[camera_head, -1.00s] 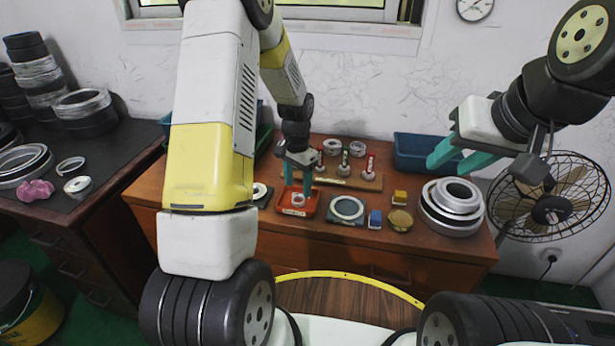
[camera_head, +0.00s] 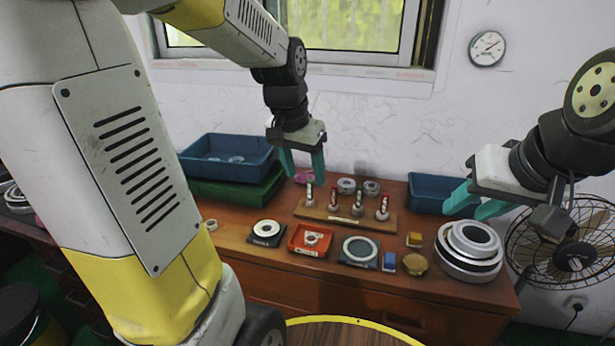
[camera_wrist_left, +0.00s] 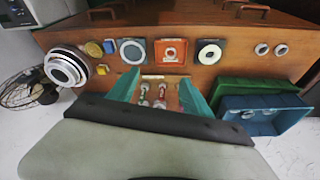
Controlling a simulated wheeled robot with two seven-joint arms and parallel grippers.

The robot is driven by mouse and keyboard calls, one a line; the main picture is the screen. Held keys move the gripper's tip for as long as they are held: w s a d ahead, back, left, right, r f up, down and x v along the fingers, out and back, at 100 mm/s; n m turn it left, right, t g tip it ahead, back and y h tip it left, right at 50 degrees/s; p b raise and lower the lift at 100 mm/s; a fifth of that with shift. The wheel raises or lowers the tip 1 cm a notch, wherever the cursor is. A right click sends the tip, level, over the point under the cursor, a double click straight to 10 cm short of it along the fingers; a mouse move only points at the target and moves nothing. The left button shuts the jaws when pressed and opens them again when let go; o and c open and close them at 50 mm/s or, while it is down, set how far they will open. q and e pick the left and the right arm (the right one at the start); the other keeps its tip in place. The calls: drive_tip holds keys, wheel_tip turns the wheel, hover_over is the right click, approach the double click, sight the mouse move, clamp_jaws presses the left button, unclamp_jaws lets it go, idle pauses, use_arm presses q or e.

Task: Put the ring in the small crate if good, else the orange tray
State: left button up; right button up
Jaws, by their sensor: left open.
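A small pale ring (camera_head: 312,238) lies in the orange tray (camera_head: 328,232) on the wooden cabinet top. The ring and tray also show in the left wrist view, with the ring (camera_wrist_left: 171,53) inside the tray (camera_wrist_left: 159,60). My left gripper (camera_head: 305,168) is open and empty, raised above the back of the cabinet, behind the tray and over the gauge rack. My right gripper (camera_head: 474,208) is open and empty, in front of the blue crate (camera_head: 424,180) at the back right.
A wooden rack (camera_head: 338,218) with several red and green gauges stands behind the tray. Dark pads with rings flank the tray. Stacked rings (camera_head: 469,253) stand at the right, beside a fan (camera_head: 570,250). The left blue crate sits on a green one (camera_head: 245,193).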

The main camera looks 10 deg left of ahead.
use_arm(q)
drive_tip(key=s+d+r+n+t+h, duration=0.1)
drive_tip(key=s+r, duration=0.4)
drive_tip(key=s, duration=0.8)
drive_tip(key=shift+d+n+t, duration=0.15)
drive_tip(key=shift+n+t, duration=0.75)
drive_tip(key=shift+t, duration=0.1)
drive_tip(key=shift+s, duration=0.1)
